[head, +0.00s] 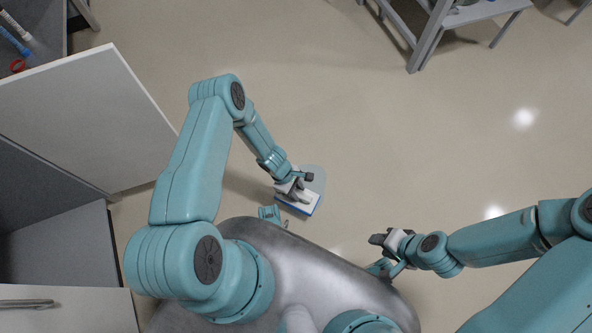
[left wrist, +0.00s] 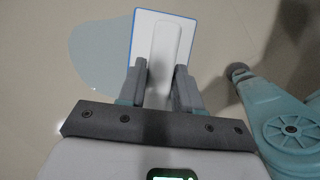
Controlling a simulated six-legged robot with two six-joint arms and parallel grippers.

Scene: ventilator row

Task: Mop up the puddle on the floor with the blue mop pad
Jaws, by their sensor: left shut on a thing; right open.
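The mop pad (head: 299,201) is white on top with a blue edge. It is on or just above the floor in the head view, and it also shows in the left wrist view (left wrist: 145,42). My left gripper (head: 295,189) is shut on the pad's raised white handle (left wrist: 166,55). The puddle (head: 315,175) is a pale grey-blue patch on the floor. The pad overlaps part of it, and in the left wrist view the puddle (left wrist: 98,55) spreads out to the left of the pad. My right gripper (head: 382,241) is open and empty, off to the right of the pad.
An open cabinet with a white door (head: 85,115) stands at the left, with a drawer front (head: 65,308) below. A grey metal stepladder (head: 430,35) stands at the top right. The beige floor (head: 400,140) between them is clear.

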